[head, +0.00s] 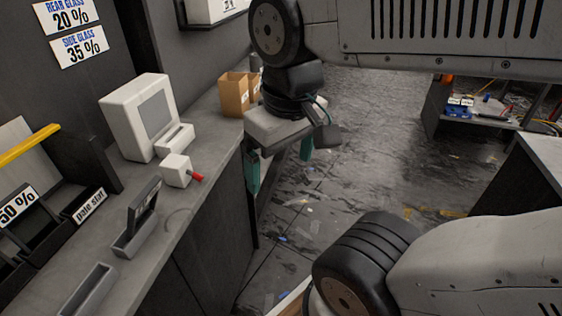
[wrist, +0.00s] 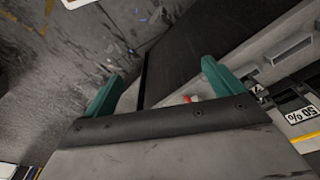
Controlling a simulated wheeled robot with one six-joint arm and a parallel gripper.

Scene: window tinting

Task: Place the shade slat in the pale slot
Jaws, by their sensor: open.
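The dark shade slat (head: 144,203) stands tilted in a grey holder (head: 134,238) on the counter at left in the head view. An empty pale grey slotted block (head: 90,290) lies nearer, and a grey slot also shows in the wrist view (wrist: 292,49).
A white monitor-like device (head: 140,117) and a small white box with a red tip (head: 177,171) stand on the counter beyond the slat. The dark rack with a "50 %" label (head: 17,206) is at far left. A cardboard box (head: 235,94) stands farther back. Open floor lies right.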

